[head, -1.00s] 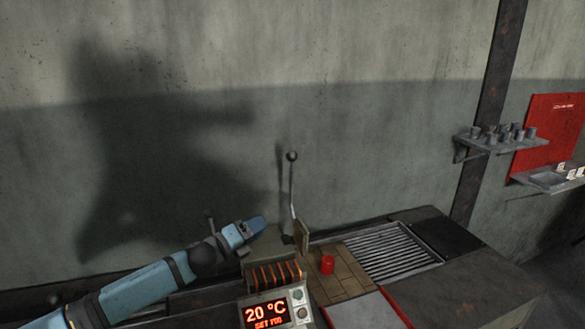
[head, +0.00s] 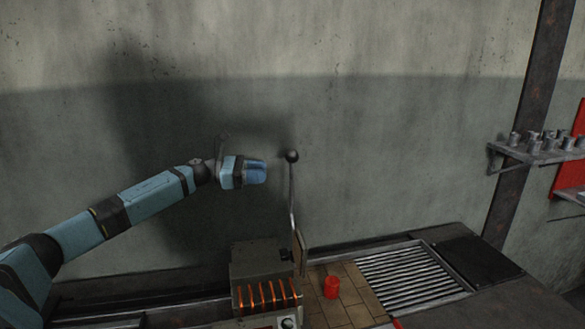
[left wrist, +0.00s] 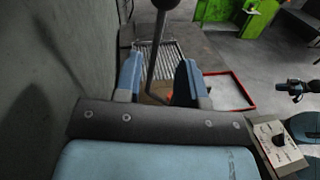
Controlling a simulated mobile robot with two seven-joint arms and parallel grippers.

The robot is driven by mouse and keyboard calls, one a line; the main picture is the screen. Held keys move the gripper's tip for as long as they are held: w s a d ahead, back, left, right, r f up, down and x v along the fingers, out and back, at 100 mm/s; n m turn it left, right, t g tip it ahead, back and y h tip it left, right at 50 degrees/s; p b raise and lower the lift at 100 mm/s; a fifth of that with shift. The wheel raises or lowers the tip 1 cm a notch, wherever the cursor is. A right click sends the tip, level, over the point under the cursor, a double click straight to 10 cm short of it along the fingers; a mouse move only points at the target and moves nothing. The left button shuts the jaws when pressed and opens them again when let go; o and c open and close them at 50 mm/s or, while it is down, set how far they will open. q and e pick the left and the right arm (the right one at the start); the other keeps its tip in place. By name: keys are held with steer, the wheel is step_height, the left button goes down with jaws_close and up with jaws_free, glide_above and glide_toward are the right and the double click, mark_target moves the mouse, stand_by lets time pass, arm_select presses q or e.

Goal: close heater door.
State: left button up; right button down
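The heater (head: 252,262) is a box with glowing orange bars at the bottom of the head view. A thin plate that looks like its door (head: 302,252) stands nearly edge-on at its right side. A tall lever (head: 292,195) with a dark ball knob (head: 292,156) rises beside it. My left gripper (head: 264,172) is just left of the lever, near knob height, with a small gap. In the left wrist view its fingers (left wrist: 160,82) are apart and empty, and the lever (left wrist: 156,55) appears between them, beyond the tips.
A red cylinder (head: 331,287) stands on the tiled top right of the heater. A roller grate (head: 412,280) lies farther right. The wall (head: 400,130) is close behind. A shelf with several small cups (head: 540,152) hangs at right.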

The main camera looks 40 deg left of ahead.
arm_select(q)
steer(key=p, duration=0.3)
glide_above(292, 187)
steer(key=c, duration=0.6)
jaws_close()
